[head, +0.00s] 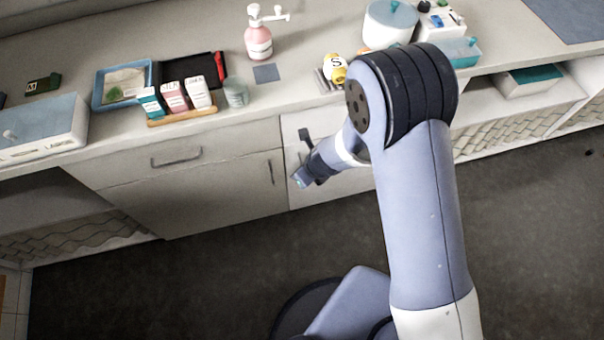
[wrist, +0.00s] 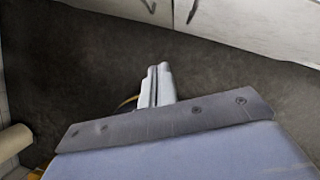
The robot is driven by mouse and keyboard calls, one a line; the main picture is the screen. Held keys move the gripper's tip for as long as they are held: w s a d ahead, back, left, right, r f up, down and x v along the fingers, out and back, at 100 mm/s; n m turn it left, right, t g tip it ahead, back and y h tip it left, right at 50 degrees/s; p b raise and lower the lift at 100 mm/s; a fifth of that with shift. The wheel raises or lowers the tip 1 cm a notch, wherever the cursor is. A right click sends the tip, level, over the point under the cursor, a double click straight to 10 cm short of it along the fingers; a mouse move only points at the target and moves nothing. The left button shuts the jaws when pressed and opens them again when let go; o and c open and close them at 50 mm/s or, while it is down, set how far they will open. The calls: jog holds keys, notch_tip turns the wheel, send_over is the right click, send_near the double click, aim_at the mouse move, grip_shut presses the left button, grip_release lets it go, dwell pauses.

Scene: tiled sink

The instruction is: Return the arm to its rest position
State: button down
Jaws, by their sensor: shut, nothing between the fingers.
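My arm is bent in front of the counter in the head view, its large shoulder and upper link filling the right middle. My gripper (head: 301,178) hangs at the end of the arm, in front of the cabinet doors and below the counter top. In the wrist view my gripper (wrist: 159,70) shows two pale fingers pressed together with nothing between them. It points over the dark floor (wrist: 90,60) and touches nothing that I can see.
The counter holds a pink pump bottle (head: 258,42), small cartons on a wooden tray (head: 182,118), a blue tray (head: 97,96) and a glass (head: 236,92). Cabinet doors (head: 200,190) with handles stand close behind my gripper. The floor (head: 180,280) in front is clear.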

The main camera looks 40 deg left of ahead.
jog(key=v, duration=0.3)
jog(key=shift+s+r+p, duration=0.3)
jog(key=shift+r+p, duration=0.05)
